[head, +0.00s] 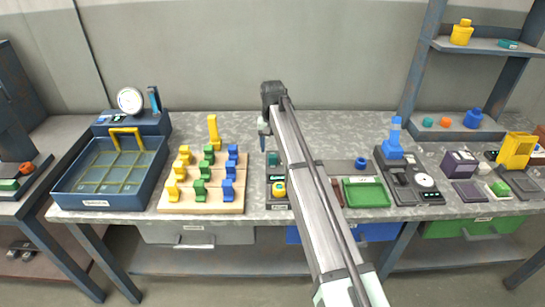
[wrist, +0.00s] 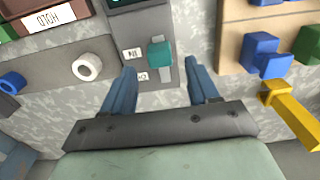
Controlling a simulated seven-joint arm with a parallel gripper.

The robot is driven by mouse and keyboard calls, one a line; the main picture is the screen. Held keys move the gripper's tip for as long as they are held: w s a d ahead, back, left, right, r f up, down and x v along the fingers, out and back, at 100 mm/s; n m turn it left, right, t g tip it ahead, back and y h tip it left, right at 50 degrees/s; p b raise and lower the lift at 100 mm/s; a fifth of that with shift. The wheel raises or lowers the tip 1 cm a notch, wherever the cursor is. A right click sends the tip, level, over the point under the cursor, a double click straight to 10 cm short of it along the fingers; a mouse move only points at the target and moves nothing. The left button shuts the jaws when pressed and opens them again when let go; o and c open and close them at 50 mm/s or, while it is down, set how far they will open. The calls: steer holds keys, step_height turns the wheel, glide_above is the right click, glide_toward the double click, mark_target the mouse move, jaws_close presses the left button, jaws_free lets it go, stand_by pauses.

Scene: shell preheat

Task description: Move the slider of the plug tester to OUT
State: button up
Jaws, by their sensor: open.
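The plug tester (head: 277,205) is a narrow grey unit on the bench, partly hidden by my arm in the head view. In the wrist view its grey panel (wrist: 157,73) carries a teal slider knob (wrist: 160,54). Two small white labels (wrist: 132,53) sit left of the knob's track; their lettering is too small to read surely. The knob is level with the upper label. My gripper (wrist: 160,68) is open and empty, with one blue finger on each side of the panel near the knob. In the head view my gripper (head: 263,143) hangs over the tester's far end.
A wooden board with yellow, green and blue blocks (head: 200,205) stands left of the tester. A blue tray (head: 66,190) is further left. A green tray (head: 366,192) and a dark unit with a blue lever (head: 393,140) are to the right. Bench behind is clear.

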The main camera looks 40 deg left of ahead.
mark_target(272, 155)
steer(key=shift+f, duration=2.65)
steer(key=shift+c, duration=0.3)
jaws_close()
